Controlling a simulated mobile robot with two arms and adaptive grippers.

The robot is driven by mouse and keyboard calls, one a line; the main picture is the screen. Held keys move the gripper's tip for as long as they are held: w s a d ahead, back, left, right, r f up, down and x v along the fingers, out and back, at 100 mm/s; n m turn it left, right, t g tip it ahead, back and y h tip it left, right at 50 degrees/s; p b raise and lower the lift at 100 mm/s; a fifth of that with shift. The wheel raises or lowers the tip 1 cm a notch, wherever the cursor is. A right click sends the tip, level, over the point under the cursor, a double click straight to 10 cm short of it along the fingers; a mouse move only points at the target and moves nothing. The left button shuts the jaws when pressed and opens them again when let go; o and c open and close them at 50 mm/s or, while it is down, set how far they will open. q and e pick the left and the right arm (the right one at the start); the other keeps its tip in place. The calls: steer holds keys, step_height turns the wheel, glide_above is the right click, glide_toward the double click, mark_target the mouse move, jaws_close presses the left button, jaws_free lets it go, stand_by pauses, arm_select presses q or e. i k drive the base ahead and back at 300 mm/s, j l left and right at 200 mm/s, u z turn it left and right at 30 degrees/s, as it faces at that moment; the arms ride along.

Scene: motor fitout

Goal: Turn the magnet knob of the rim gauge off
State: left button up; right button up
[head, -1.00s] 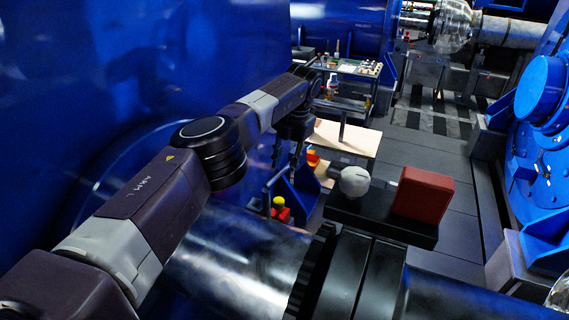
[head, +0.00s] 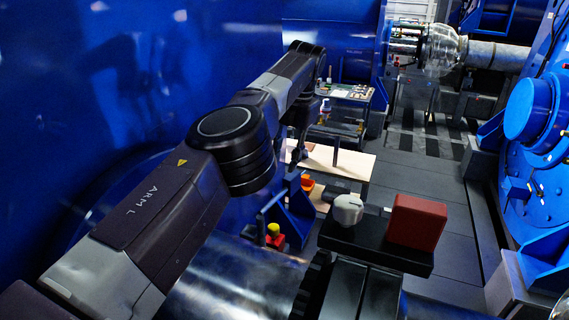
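A small red block with a yellow top (head: 274,237) stands by the blue bracket above the big shaft; it may belong to the rim gauge, but I cannot make out a dial or the magnet knob clearly. My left gripper (head: 297,163) hangs fingers down at the end of my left arm, above and behind that block in the picture and apart from it. It is dark and small, so its finger opening is unclear; I see nothing held in it. My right gripper is out of view.
A black plate carries a red box (head: 417,221) and a pale rounded part (head: 347,209) to the right. An orange cup (head: 307,184) sits behind the bracket. A wooden board (head: 350,163) and a tool trolley (head: 346,92) stand farther back. Dark floor at right is clear.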

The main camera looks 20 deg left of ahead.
mark_target(347, 210)
steer(key=k, duration=2)
